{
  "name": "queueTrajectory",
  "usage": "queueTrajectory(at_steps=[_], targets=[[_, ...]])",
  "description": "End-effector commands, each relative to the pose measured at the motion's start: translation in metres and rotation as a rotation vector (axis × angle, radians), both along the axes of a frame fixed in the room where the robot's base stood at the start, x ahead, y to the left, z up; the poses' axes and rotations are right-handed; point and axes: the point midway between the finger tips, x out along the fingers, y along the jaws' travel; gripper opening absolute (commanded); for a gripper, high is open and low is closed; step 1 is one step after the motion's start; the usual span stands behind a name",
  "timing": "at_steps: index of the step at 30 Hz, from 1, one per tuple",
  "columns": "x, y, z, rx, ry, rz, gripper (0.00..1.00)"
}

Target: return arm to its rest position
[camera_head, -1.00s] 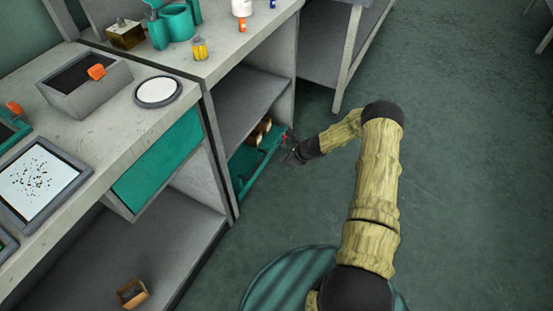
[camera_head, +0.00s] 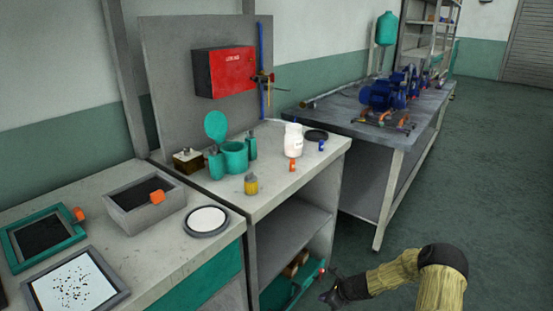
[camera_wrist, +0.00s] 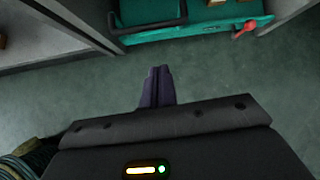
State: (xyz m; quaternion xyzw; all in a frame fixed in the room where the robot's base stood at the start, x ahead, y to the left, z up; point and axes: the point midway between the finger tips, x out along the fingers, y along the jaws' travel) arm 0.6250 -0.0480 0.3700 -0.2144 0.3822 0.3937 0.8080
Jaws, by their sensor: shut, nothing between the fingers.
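My gripper (camera_wrist: 157,88) points forward and down over the green floor in the wrist view, with its two dark fingers together and nothing between them. In the head view my gripper (camera_head: 326,297) is small and dark, at the end of my yellow-sleeved arm near the bottom edge. It is just to the right of the teal drawer (camera_head: 283,291) low in the bench. In the wrist view the teal drawer (camera_wrist: 195,28) lies beyond the fingertips, with a gap of floor between. A red piece (camera_wrist: 244,30) sits at its right end.
The bench (camera_head: 225,194) at left carries a white jar (camera_head: 293,140), a teal pot (camera_head: 235,157) and a yellow object (camera_head: 251,185). A second table (camera_head: 365,125) with a blue pump (camera_head: 386,93) stands behind. The floor (camera_head: 500,190) to the right is clear.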

Motion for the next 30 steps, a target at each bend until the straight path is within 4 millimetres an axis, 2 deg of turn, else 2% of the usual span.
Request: queueTrajectory(at_steps=[5,14,23,30], targets=[[-0.013,0.017,0.043,-0.135,-0.068,0.244,0.00],[-0.056,0.041,0.126,-0.400,-0.189,0.737,0.00],[-0.115,0.052,0.202,-0.629,-0.282,1.184,0.00],[-0.172,0.054,0.256,-0.789,-0.345,1.514,0.00]])
